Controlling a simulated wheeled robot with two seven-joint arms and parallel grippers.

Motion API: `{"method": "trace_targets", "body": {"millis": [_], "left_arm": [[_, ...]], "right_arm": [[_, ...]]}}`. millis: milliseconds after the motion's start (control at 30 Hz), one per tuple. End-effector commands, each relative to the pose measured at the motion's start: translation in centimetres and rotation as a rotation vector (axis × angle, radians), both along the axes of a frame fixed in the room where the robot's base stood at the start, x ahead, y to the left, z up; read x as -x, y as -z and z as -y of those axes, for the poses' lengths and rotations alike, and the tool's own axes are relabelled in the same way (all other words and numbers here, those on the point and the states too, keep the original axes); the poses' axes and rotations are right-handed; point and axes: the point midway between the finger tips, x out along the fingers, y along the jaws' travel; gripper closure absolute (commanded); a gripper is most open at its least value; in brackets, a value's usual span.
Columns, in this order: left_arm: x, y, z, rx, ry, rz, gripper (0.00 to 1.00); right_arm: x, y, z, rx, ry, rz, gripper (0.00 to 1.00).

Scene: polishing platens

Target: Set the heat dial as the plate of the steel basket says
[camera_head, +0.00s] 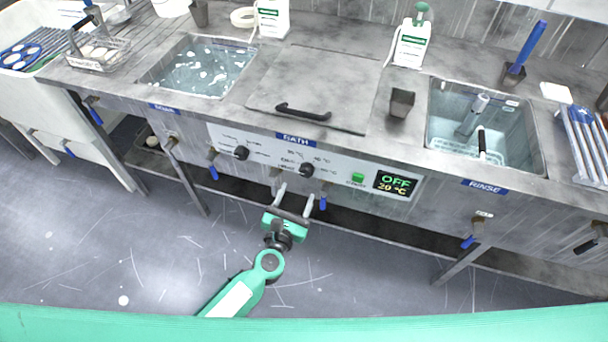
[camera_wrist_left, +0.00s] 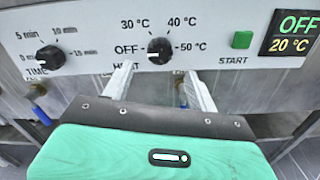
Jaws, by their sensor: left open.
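The heat dial (camera_wrist_left: 158,50) is a black knob on the white panel, marked OFF, 30, 40 and 50 °C. Its white mark points left, toward OFF. It also shows in the head view (camera_head: 306,170). My left gripper (camera_head: 297,191) is open and empty in front of the panel, just below the heat dial. In the left wrist view its two fingers (camera_wrist_left: 160,73) stand apart, one below each side of the dial, not touching it. The steel basket (camera_head: 119,50) stands on the bench at far left; its plate's writing is too small to read. My right gripper is not in view.
The time dial (camera_wrist_left: 50,58) is left of the heat dial. The green START button (camera_wrist_left: 242,40) and a display (camera_wrist_left: 291,32) reading OFF, 20 °C are to its right. The closed bath lid (camera_head: 320,85) lies above. Blue-handled valves (camera_head: 214,172) hang below the panel.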

Motion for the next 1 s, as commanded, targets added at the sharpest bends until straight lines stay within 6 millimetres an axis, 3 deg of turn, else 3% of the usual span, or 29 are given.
{"method": "trace_targets", "body": {"millis": [200,400,867,1000], "left_arm": [[-3.8,-0.1,1.2,-0.001,0.000,0.002,0.41],[-6.0,0.0,2.0,-0.002,0.000,0.001,0.41],[-6.9,0.1,2.2,-0.002,0.000,0.001,0.41],[-6.9,0.1,2.2,-0.002,0.000,0.001,0.68]], "right_arm": [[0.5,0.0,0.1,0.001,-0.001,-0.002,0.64],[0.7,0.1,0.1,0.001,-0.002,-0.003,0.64],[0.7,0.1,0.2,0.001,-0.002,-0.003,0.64],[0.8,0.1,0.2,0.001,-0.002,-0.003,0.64]]}}
